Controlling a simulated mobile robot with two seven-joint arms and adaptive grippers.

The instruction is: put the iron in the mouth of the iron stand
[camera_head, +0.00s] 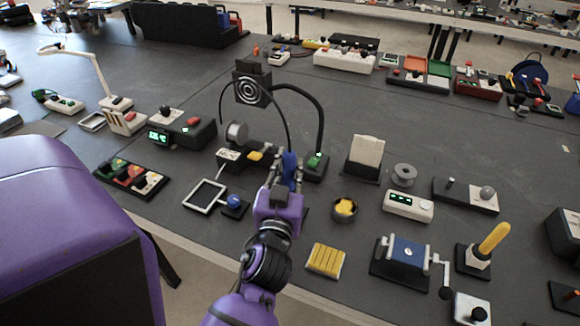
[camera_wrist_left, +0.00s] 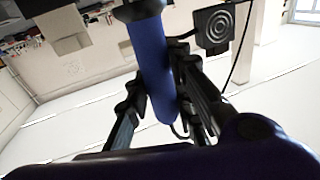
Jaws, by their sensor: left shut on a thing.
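My left gripper (camera_head: 287,172) is shut on the blue handle of the iron (camera_head: 290,163), above the middle of the bench. In the left wrist view the blue handle (camera_wrist_left: 152,70) stands between the fingers of the gripper (camera_wrist_left: 158,75), with a black collar at its upper end. The iron's tip is not visible. A black stand (camera_head: 265,147) with a grey round piece and a yellow pad, seemingly the iron stand, is just left of and behind the gripper. The gripper partly covers that area, and I cannot tell whether iron and stand touch. My right gripper is not in view.
A black fume head (camera_head: 250,89) on a curved hose rises behind the gripper; it also shows in the wrist view (camera_wrist_left: 214,27). A tin of yellow wool (camera_head: 345,208), a card holder (camera_head: 365,157) and a framed pad (camera_head: 205,195) lie nearby.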

